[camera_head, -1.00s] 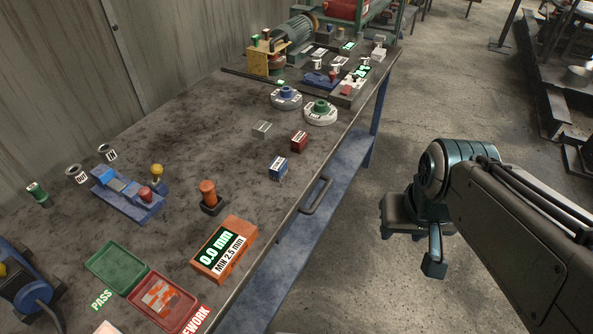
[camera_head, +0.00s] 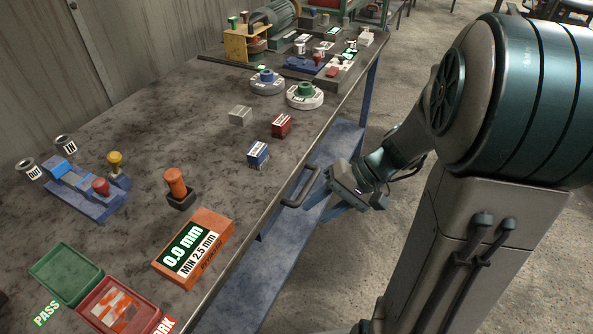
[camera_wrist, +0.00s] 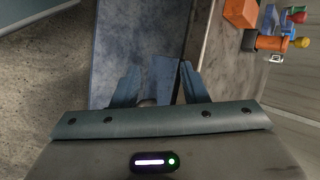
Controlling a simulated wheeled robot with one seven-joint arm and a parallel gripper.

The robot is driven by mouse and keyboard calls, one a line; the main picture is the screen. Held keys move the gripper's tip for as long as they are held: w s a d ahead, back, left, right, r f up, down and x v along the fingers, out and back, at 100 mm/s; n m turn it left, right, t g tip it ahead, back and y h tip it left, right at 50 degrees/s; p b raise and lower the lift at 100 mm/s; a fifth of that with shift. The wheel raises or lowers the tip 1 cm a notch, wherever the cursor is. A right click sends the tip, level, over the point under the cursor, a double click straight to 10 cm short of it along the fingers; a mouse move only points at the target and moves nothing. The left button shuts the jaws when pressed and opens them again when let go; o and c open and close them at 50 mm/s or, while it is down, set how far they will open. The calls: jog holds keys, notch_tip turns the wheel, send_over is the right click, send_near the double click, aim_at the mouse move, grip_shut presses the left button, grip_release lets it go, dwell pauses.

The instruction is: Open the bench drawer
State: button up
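The dark bar handle (camera_head: 299,188) of the bench drawer sticks out from the front edge of the workbench (camera_head: 225,118). The drawer front is mostly hidden below the bench top, and I see no gap showing it pulled out. My gripper (camera_head: 320,198) is beside the handle on its aisle side, with its fingers pointing toward the bench. In the wrist view my gripper (camera_wrist: 160,80) has its two fingers spread apart. A small dark curved piece shows low between them; I cannot tell if it is the handle. I cannot tell whether the fingers touch the handle.
On the bench near the edge are an orange gauge block (camera_head: 194,249), a blue box (camera_head: 258,154) and a red box (camera_head: 282,125). A green tray (camera_head: 66,275) and a red tray (camera_head: 119,306) lie at the lower left. A blue lower shelf (camera_head: 252,282) runs under the bench.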

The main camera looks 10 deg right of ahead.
jog(key=w+d+f+m+t+y+b, duration=0.2)
jog(key=w+d+f+t+y+b, duration=0.25)
jog(key=w+f, duration=0.3)
jog(key=m+t+b, duration=0.2)
jog(key=m+t, duration=0.1)
jog(key=t, duration=0.1)
send_near(306, 191)
jog(key=shift+h, duration=0.35)
jog(key=x, duration=1)
jog(key=shift+w+f, duration=0.2)
jog(key=shift+w, duration=0.2)
grip_shut()
